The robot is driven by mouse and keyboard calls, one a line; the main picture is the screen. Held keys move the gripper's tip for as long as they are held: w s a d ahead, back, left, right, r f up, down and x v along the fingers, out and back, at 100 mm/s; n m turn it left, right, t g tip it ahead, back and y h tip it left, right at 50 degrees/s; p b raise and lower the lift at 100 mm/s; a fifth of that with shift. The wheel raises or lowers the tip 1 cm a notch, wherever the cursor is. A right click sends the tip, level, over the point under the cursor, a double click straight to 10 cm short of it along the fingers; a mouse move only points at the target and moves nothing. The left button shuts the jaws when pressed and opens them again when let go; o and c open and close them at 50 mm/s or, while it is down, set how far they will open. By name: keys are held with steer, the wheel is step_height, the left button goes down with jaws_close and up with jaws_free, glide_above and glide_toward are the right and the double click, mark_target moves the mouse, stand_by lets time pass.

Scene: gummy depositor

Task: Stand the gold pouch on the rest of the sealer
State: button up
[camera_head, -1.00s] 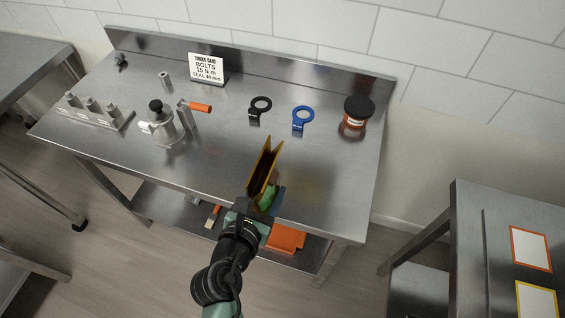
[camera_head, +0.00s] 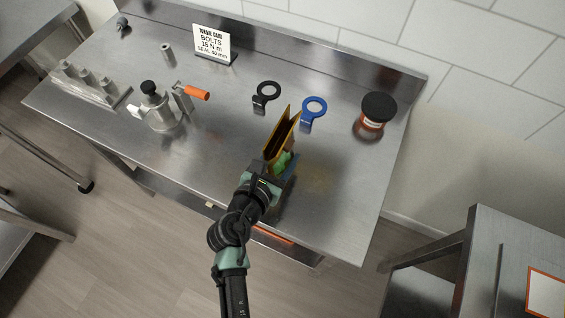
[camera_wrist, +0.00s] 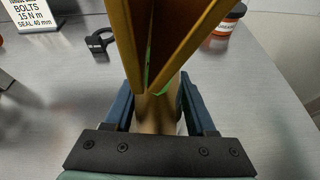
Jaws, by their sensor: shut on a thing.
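The gold pouch (camera_head: 282,133) stands roughly upright in my gripper (camera_head: 277,172), with its mouth open and something green low by it. In the wrist view the pouch (camera_wrist: 188,38) rises between the two blue fingers of my gripper (camera_wrist: 153,106), which are shut on its lower part. The pouch appears held above the front right of the steel table. A metal device with a black knob and an orange handle (camera_head: 197,92), likely the sealer, stands left of the pouch, well apart from it. Its rest cannot be made out clearly.
On the steel table (camera_head: 215,160), a black ring tool (camera_head: 267,93) and a blue ring tool (camera_head: 315,106) lie behind the pouch. A black-lidded jar (camera_head: 374,115) stands right. A printed card (camera_head: 212,42) stands at the back; a metal block with posts (camera_head: 88,84) sits far left.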

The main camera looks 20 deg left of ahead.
steer(key=shift+f+b, duration=0.45)
steer(key=shift+f, duration=1.45)
steer(key=shift+w, duration=0.1)
steer(key=shift+f, duration=0.2)
steer(key=o, duration=1.4)
steer(key=shift+c, duration=0.2)
